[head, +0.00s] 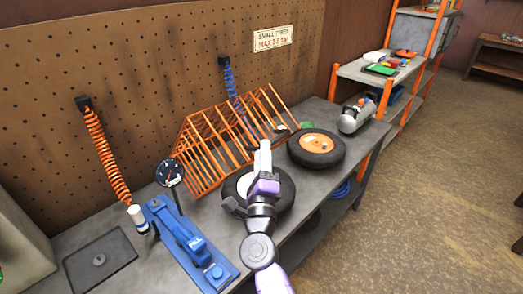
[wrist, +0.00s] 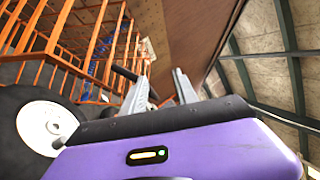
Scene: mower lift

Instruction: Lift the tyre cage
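The tyre cage (head: 205,150) is a frame of orange bars on the workbench, against the pegboard. In the wrist view its bars (wrist: 100,45) fill the upper left. A dark bar, perhaps its handle (wrist: 124,74), shows just beyond my fingers. A black tyre with a pale hub (head: 284,192) lies in front of the cage, partly hidden by my arm; it also shows in the wrist view (wrist: 45,125). My gripper (head: 264,156) is above this tyre, in front of the cage. In the wrist view its fingers (wrist: 162,90) are apart, with nothing clearly held.
A tyre with an orange hub (head: 317,148) lies to the right. A blue bead tool or jack (head: 190,245) and a gauge (head: 170,173) stand left. Coiled orange (head: 105,155) and blue hoses (head: 232,85) hang from the pegboard. Floor to the right (head: 430,190) is clear.

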